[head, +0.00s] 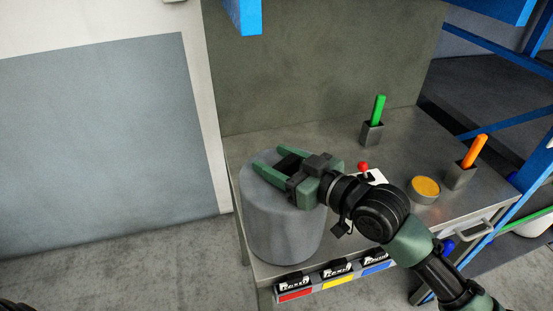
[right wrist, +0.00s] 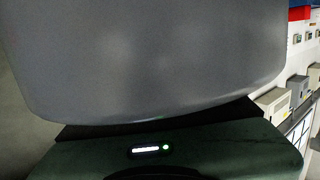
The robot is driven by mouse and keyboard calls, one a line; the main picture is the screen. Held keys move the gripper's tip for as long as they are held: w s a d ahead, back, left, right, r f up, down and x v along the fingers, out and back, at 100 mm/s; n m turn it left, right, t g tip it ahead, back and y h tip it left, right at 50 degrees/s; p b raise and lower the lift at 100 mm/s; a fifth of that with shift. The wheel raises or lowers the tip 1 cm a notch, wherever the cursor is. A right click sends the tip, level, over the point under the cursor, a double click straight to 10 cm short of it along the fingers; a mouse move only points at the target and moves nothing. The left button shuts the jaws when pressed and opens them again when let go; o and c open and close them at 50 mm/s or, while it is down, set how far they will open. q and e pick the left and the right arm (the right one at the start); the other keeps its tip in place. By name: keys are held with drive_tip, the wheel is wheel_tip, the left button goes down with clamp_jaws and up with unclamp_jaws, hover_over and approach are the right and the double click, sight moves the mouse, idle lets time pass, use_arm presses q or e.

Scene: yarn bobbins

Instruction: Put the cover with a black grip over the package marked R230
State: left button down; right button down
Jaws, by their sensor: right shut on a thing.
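The cover (head: 283,225) is a large grey cylinder at the left end of the metal table in the head view. Its black grip (head: 288,163) is on top, between the fingers of my right gripper (head: 270,161), which is shut on it. In the right wrist view the grey cover (right wrist: 150,60) fills most of the picture. The cover hides the table's near left corner, and I cannot tell whether its lower rim touches anything. No package marked R230 is visible. My left gripper is not in view.
The metal table (head: 300,128) also bears a holder with a green stick (head: 378,110), a holder with an orange stick (head: 472,152), a round tin with a yellow top (head: 426,187) and a red knob (head: 363,167). Small bins with coloured labels (head: 338,281) line its front edge. Blue shelving stands right.

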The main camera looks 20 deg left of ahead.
sight(291, 171)
drive_tip(key=shift+f, duration=0.3)
drive_tip(key=shift+c, duration=2.2)
unclamp_jaws()
drive_tip(key=b+v, duration=0.2)
drive_tip(key=v, duration=0.5)
drive_tip(key=shift+s+d+r, duration=0.1)
drive_tip(key=shift+s+d, duration=0.05)
drive_tip(key=shift+d, duration=0.2)
